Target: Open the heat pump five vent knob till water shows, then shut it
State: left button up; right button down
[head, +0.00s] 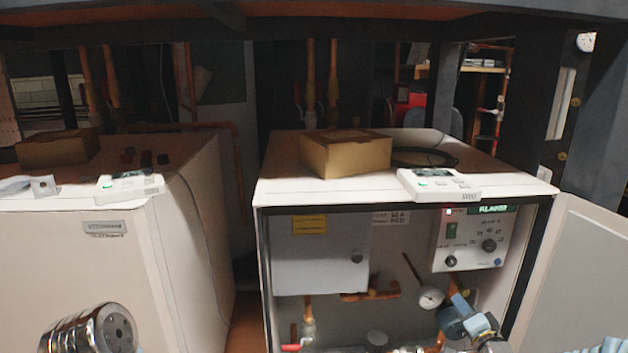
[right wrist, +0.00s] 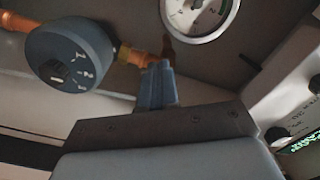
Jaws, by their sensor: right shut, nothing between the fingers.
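The open heat pump cabinet (head: 265,240) stands at centre right in the head view, its door (head: 575,270) swung to the right. Its pressure gauge (head: 430,297) also shows in the right wrist view (right wrist: 200,12). My right gripper (right wrist: 155,70) is shut and empty, with its blue fingertips close to a small brass fitting (right wrist: 135,55) on the copper pipe. A brown-orange knob-like part (right wrist: 168,50) shows just beyond the tips; I cannot tell whether they touch it. No water is visible. In the head view the gripper is hard to separate from the blue parts beside the gauge.
A blue-grey round housing with a numbered dial (right wrist: 68,58) sits left of the fingers. The control panel (head: 475,240) shows a red light and an alarm display. A cardboard box (head: 345,155) and a white device (head: 438,185) lie on top. Another white cabinet (head: 110,260) stands left.

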jog(key=shift+w, duration=0.15)
jog(key=shift+d+r, duration=0.2)
dwell(0.7)
jog(key=shift+d+b, duration=0.1)
jog(key=shift+b, duration=0.45)
jog(key=shift+r+b, duration=0.2)
jog(key=shift+b, duration=0.5)
jog(key=s, duration=0.6)
jog(key=shift+a+f+b, duration=0.3)
jog(key=shift+f+b, duration=0.05)
jog(key=shift+b, duration=0.05)
